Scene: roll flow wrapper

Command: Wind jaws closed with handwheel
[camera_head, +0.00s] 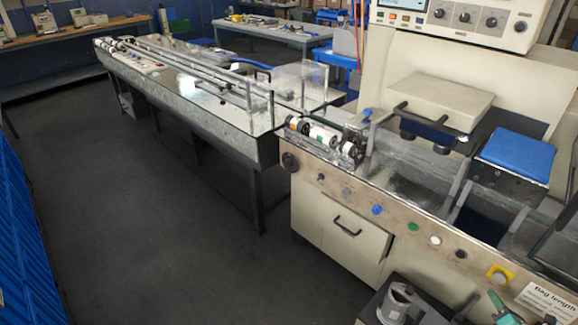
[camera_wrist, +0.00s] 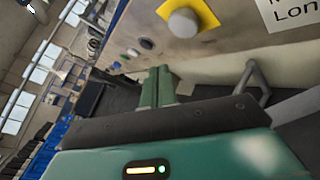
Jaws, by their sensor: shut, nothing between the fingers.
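A round black knob or wheel (camera_head: 290,161) sits at the left end of the machine's front panel in the head view; I cannot tell if it is the handwheel. The jaws cannot be made out for certain among the parts under the beige cover (camera_head: 440,98).
A drawer with a black handle (camera_head: 347,227) is below. A long metal infeed conveyor (camera_head: 190,85) stretches to the back left. The dark floor (camera_head: 130,220) at left is clear.

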